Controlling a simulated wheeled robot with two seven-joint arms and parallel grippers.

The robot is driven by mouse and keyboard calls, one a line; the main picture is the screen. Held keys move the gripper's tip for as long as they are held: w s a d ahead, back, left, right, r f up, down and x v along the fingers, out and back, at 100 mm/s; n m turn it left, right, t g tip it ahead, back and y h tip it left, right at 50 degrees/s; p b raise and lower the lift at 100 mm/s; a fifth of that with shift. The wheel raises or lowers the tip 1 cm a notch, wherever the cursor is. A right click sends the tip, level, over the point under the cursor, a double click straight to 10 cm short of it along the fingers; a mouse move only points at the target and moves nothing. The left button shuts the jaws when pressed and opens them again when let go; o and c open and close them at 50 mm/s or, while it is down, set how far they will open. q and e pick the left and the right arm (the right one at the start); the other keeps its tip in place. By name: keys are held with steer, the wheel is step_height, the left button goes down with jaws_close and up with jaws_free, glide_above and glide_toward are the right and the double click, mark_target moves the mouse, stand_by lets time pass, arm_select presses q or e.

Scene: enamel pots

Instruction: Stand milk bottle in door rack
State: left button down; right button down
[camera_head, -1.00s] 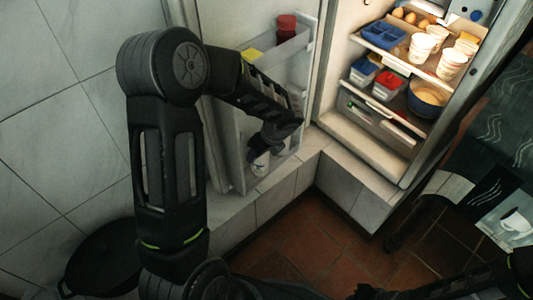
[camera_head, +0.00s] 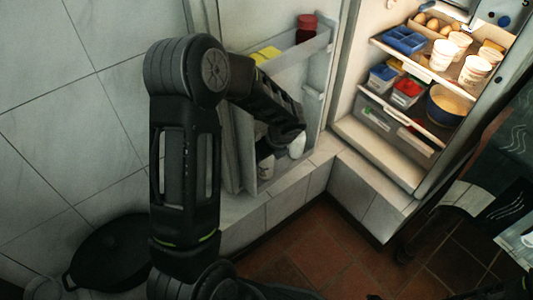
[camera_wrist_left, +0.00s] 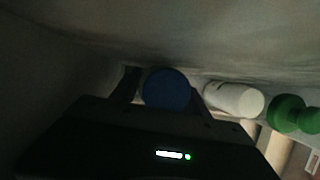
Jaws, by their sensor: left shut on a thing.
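My left gripper (camera_head: 277,142) is shut on a bottle, the milk bottle, at the lower door rack. In the left wrist view its round blue cap (camera_wrist_left: 166,90) sits between the fingers. In the head view the pale bottle body (camera_head: 265,168) with dark marks shows below the gripper, roughly upright. The door rack (camera_head: 285,175) is the low bin of the open fridge door. I cannot tell whether the base touches the rack floor. A bit of my right arm shows at the bottom right edge; its jaws cannot be made out.
A white bottle (camera_wrist_left: 235,98) and a green one (camera_wrist_left: 292,113) are beside the held bottle. The upper door shelf holds a red-lidded jar (camera_head: 306,28) and yellow items (camera_head: 266,54). The lit fridge shelves hold cups, tubs and a bowl (camera_head: 448,104). A dark pan (camera_head: 110,252) is lower left.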

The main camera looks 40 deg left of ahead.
arm_select(q)
steer(key=shift+d, duration=0.2)
steer(key=shift+c, duration=2.4)
jaws_free()
steer(key=shift+d+f, duration=0.1)
steer(key=shift+d+r, duration=0.1)
steer(key=shift+r, duration=0.15)
steer(key=shift+d+r+p, duration=0.1)
steer(key=shift+r+p, duration=0.35)
steer(key=s+d, duration=0.3)
steer(key=d, duration=0.8)
steer(key=shift+s+d+f+p, duration=0.15)
steer(key=shift+s+d+p, duration=0.15)
steer(key=shift+p, duration=0.15)
